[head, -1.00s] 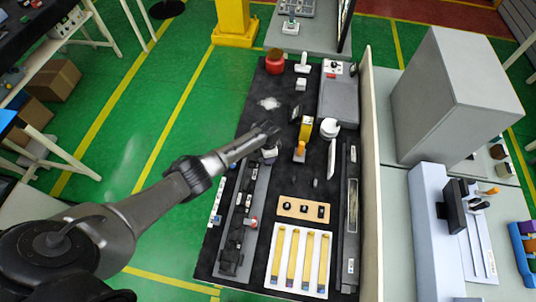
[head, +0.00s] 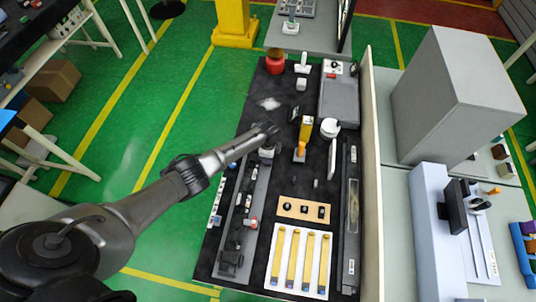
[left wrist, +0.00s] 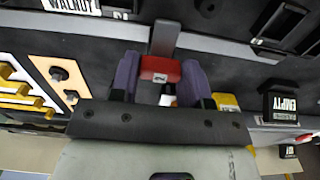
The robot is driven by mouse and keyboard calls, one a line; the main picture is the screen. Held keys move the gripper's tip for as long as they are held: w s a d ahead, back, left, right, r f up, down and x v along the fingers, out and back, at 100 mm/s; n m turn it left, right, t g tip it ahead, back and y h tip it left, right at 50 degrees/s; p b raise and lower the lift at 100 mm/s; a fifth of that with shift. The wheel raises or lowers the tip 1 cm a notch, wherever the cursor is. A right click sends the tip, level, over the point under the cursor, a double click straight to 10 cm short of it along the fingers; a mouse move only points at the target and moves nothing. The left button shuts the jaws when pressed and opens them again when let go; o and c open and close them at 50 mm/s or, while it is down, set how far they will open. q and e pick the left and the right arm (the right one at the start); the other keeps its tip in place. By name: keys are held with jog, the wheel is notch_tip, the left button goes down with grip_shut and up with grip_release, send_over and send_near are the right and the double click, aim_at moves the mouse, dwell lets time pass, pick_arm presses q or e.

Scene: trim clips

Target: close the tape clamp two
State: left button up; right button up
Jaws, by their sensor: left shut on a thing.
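A clamp with a red block marked 2 (left wrist: 160,69) is between the two purple fingers of my left gripper (left wrist: 161,84) in the left wrist view. A grey bar (left wrist: 165,38) runs from the red block toward the long grey rail. The gripper is shut on the block. In the head view my left gripper (head: 268,133) is at the far end of the long grey fixture (head: 232,258) on the black table, and it hides most of this clamp. Another red and white clamp part (head: 252,223) is further down the fixture. My right gripper is not in view.
A wooden block with black knobs (head: 287,208) and a white tray with yellow strips (head: 275,270) lie right of the fixture. A yellow dispenser (head: 305,129) and a white round thing (head: 330,127) stand near the gripper. A pale partition (head: 371,180) edges the table.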

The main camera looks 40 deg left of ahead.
pick_arm(q)
jog(key=shift+f, duration=0.15)
jog(key=o, duration=0.9)
jog(key=shift+r, duration=7)
